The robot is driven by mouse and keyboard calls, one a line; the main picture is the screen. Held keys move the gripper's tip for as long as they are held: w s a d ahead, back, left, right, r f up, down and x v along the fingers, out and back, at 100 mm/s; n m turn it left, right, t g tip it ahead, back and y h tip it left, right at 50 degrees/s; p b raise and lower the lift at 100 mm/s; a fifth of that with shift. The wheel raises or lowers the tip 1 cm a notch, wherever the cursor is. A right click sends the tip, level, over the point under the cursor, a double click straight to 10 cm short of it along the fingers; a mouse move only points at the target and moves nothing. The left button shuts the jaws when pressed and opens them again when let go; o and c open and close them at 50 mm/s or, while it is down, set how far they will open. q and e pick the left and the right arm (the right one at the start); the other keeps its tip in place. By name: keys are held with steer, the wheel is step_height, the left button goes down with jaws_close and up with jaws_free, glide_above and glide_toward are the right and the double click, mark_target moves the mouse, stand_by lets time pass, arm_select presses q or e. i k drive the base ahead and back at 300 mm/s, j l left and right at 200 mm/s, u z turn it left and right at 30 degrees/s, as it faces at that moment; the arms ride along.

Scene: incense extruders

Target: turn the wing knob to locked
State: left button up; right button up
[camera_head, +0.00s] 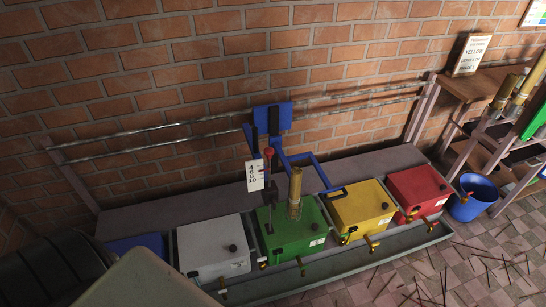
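Four box-shaped units stand in a row on a low bench: white (212,250), green (285,228), yellow (358,208) and red (418,190). Small brass-coloured fittings stick out at their fronts, one near the yellow box (372,244) and one near the green box (301,266). Dark round knobs sit on the box tops, as on the white box (233,248). I cannot tell which fitting is the wing knob, or its setting. A brass cylinder (295,195) stands upright on the green box. Neither gripper can be made out.
A blue carriage (283,115) hangs on wall rails above the boxes, with a red-topped lever (269,153) and a number card (255,175). A blue bucket (470,203) stands at right beside a shelf with a sign (470,55). Thin sticks litter the tiled floor.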

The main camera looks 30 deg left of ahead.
mark_target(272, 200)
steer(key=u, duration=1)
